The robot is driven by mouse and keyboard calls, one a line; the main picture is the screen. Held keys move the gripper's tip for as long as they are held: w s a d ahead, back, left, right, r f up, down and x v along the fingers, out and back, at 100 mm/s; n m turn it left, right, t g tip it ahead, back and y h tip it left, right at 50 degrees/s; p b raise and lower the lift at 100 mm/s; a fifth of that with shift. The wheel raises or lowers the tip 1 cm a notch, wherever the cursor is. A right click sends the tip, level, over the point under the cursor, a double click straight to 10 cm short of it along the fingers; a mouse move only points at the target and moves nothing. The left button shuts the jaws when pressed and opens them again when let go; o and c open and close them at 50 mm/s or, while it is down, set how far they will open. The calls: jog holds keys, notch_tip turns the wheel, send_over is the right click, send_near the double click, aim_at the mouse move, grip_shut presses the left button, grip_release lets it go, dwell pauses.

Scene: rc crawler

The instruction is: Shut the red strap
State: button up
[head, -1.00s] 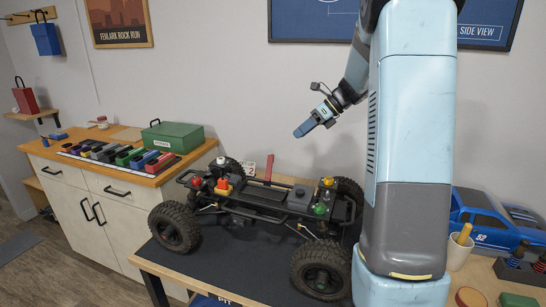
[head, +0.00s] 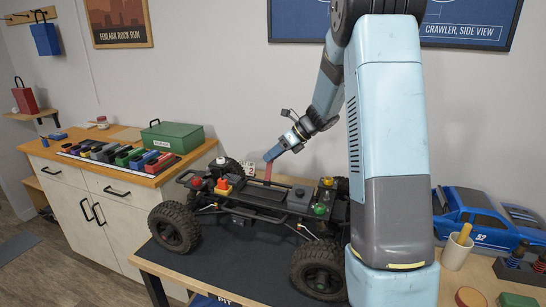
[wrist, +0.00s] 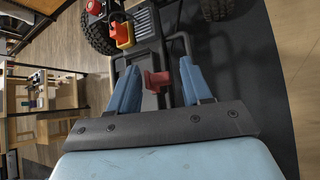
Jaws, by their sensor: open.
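The red strap (head: 268,171) stands up from the middle of the crawler's chassis (head: 262,198) in the head view, so it is raised rather than lying flat. My gripper (head: 268,157) points down at its upper end and hides part of it. In the wrist view the red strap (wrist: 156,80) appears between the two blue fingers of my gripper (wrist: 158,66). The fingers are open with a gap on each side of the strap. I cannot tell how far the strap lies from them in depth.
The crawler stands on a dark mat (head: 225,265). Red, yellow and green knobs (head: 320,209) rise from its chassis. A blue car body (head: 480,218) and a cup (head: 456,252) are at the right. A green box (head: 173,136) sits on the left cabinet.

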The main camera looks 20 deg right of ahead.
jog(key=shift+w+a+f, duration=0.1)
jog(key=shift+a+f, duration=0.25)
grip_shut()
dwell(0.3)
